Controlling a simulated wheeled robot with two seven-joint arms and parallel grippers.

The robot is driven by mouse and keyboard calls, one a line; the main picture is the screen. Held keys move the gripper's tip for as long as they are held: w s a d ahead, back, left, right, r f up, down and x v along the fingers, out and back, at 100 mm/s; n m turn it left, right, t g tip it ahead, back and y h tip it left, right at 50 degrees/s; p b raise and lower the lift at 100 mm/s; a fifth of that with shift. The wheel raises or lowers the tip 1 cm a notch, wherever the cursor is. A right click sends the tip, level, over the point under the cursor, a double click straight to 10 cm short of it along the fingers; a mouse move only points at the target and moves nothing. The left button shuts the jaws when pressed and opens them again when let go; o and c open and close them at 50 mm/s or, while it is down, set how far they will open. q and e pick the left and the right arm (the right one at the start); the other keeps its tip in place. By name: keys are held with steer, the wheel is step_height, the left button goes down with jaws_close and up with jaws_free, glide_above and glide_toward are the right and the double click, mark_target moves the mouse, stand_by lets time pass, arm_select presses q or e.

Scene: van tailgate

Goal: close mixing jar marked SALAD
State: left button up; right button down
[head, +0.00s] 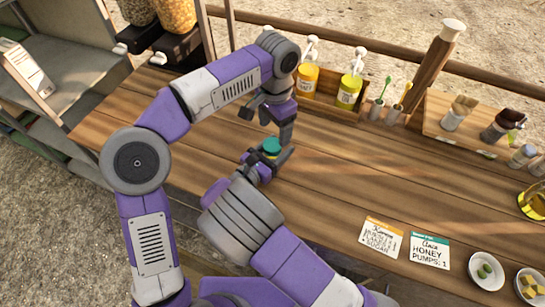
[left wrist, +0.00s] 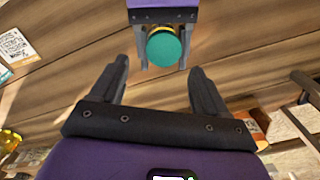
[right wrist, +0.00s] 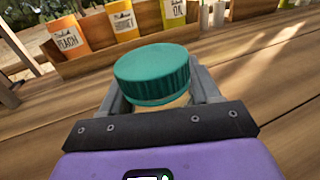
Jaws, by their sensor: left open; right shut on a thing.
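The jar's teal ribbed lid (right wrist: 152,75) sits on top of a pale jar body (right wrist: 160,105) in the right wrist view; I cannot tell how tightly. No SALAD marking is readable. My right gripper (head: 268,158) is shut around the jar, which stands upright between its fingers. My left gripper (head: 266,118) is open and empty, close to the jar on its far side in the head view. In the left wrist view the teal lid (left wrist: 163,47) shows just beyond the open left fingers (left wrist: 160,85), apart from them.
A wooden rack holds an orange bottle (head: 307,80) and a yellow-green bottle (head: 348,92) at the back. Order cards (head: 382,237) and small white bowls (head: 487,271) lie at the front right. Jars (head: 459,113) stand on a board at the right. The middle of the counter (head: 350,175) is clear.

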mark_target(272, 144)
arm_select(q)
steer(key=n, duration=0.2)
steer(key=r+n, duration=0.1)
steer(key=n, duration=0.1)
steer(key=r+n, duration=0.1)
steer(key=n, duration=0.1)
steer(key=shift+w+a, duration=0.15)
steer(key=shift+a, duration=0.15)
steer(key=shift+f, duration=4.05)
